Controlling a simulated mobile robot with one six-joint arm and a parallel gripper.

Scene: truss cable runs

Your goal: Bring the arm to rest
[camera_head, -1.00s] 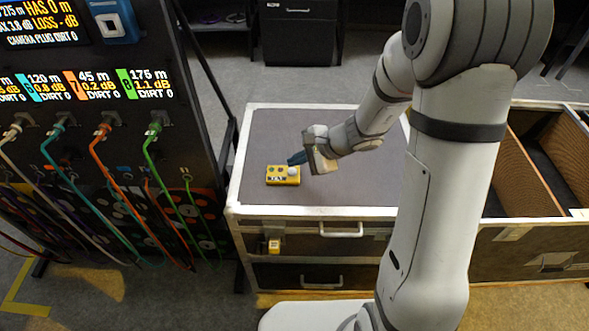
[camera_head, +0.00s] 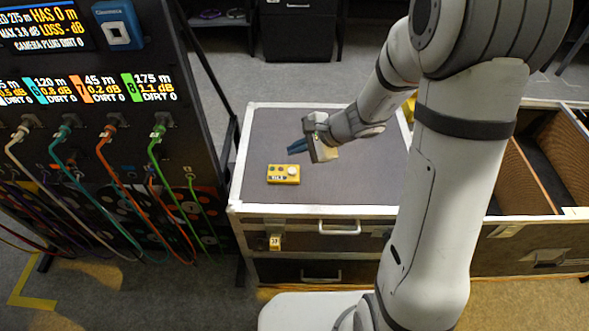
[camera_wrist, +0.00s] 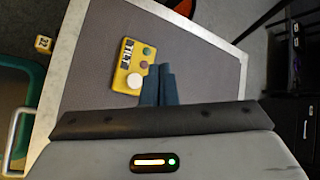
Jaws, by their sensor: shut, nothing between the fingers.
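My gripper (camera_head: 295,147) is shut and empty, with blue fingers, above the grey top of the drawer case (camera_head: 345,185). In the wrist view its shut fingers (camera_wrist: 158,86) point over the same grey top. In the wrist view the yellow box (camera_wrist: 133,66) is just left of the fingers. The gripper does not touch it.
A black rack with lit panels (camera_head: 100,90) and several coloured cables (camera_head: 120,175) stands at the left. An open case with compartments (camera_head: 535,165) is at the right. A small yellow tag (camera_head: 275,242) is on the drawer front. The case top's right part is free.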

